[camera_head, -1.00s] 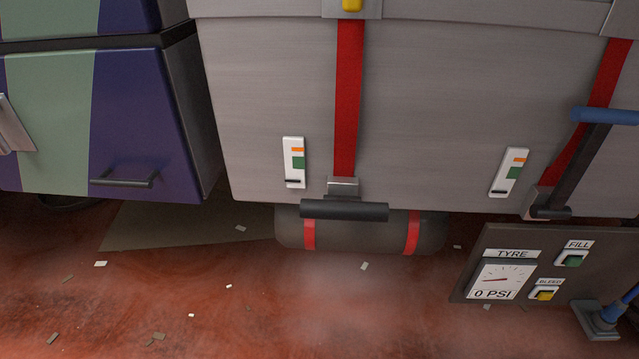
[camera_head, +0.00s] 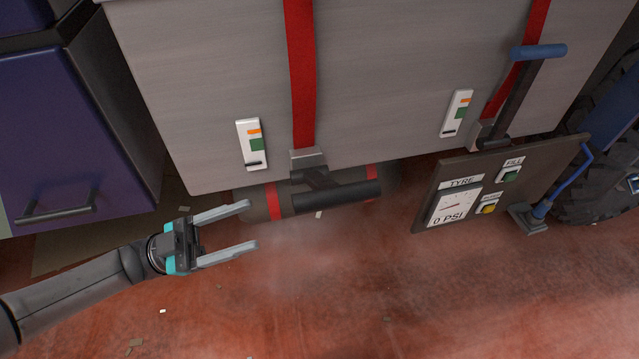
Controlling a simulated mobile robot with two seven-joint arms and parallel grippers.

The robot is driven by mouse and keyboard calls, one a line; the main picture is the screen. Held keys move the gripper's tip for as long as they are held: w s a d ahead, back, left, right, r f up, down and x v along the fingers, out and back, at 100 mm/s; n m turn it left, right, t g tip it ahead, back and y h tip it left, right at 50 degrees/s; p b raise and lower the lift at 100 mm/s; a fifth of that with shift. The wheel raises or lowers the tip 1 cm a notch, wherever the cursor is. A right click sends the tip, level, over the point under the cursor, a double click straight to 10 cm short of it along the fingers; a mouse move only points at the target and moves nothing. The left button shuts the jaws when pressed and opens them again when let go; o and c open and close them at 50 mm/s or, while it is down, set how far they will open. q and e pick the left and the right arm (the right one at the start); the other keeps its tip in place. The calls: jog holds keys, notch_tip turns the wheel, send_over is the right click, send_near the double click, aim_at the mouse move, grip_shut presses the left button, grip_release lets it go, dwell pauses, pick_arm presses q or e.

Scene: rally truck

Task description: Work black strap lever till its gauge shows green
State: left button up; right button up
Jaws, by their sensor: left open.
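The black strap lever (camera_head: 336,195) hangs at the foot of the left red strap (camera_head: 301,80), its dark grip lying level at the lower edge of the grey box. The gauge's dark marker is at the bottom, below the green. My left gripper (camera_head: 252,226) is open and empty, its fingers pointing right. It is left of the lever grip and a little below it, apart from it in the picture. My right gripper is not in view.
A second strap lever with a blue grip (camera_head: 538,51) stands raised at the right, beside another gauge (camera_head: 457,113). A tyre panel (camera_head: 418,205), a blue pump handle (camera_head: 570,178) and a tyre (camera_head: 600,185) are at right. A purple cabinet (camera_head: 75,120) stands left.

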aim_at(359, 190)
pick_arm(q)
jog(key=p+x, duration=0.4)
jog(key=x, duration=1.1)
jog(key=shift+d+r, duration=0.1)
grip_shut()
jog(key=shift+s, duration=0.1)
dwell(0.8)
